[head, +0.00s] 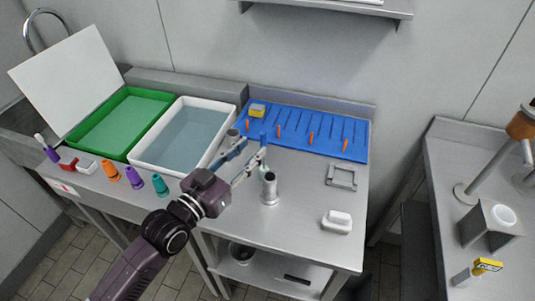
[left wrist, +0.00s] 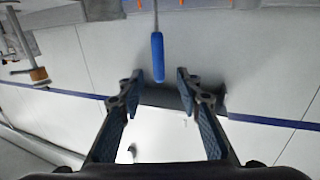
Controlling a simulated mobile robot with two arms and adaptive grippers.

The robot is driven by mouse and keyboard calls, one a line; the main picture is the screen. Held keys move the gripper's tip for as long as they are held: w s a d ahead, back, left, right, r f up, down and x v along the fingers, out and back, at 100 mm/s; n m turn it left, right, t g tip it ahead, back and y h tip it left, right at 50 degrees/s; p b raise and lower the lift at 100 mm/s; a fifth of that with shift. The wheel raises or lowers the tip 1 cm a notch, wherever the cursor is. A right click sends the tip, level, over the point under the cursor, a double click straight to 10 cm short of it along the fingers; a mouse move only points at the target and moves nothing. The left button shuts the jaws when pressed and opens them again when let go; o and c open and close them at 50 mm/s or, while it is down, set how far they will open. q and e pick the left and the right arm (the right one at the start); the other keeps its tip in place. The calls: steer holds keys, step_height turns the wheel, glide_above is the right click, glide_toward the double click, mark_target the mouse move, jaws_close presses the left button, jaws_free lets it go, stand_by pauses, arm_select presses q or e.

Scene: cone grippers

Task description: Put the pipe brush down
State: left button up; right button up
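The pipe brush shows in the left wrist view as a blue handle (left wrist: 158,58) on a thin rod. In the head view its blue handle (head: 263,139) stands above a short grey metal pipe (head: 269,188) on the steel table. Its lower end is at or in the pipe's mouth; I cannot tell how deep. My left gripper (head: 246,158) is open, and it also shows in the left wrist view (left wrist: 159,76). The handle's end lies between the fingertips, with a visible gap on each side. My right gripper is not in view.
A blue pegged mat (head: 286,150) lies behind the pipe. A white water tub (head: 160,163) and a green tub (head: 91,145) stand left. Coloured cones, including a teal one (head: 160,185), line the front edge.

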mark_target(261, 139)
arm_select(q)
steer(key=shift+w+d+r+p, duration=0.2)
steer(key=shift+w+d+p, duration=0.15)
steer(key=shift+w, duration=0.1)
steer(key=shift+w+d+r+p, duration=0.15)
steer(key=shift+w+d+p, duration=0.1)
steer(key=shift+w+d, duration=0.15)
steer(key=p+x, duration=0.1)
steer(key=x, duration=0.2)
steer(key=shift+w+f, duration=0.1)
steer(key=shift+w, duration=0.1)
steer(key=shift+w+d+f, duration=0.1)
steer(key=shift+w+d, duration=0.1)
jaws_close()
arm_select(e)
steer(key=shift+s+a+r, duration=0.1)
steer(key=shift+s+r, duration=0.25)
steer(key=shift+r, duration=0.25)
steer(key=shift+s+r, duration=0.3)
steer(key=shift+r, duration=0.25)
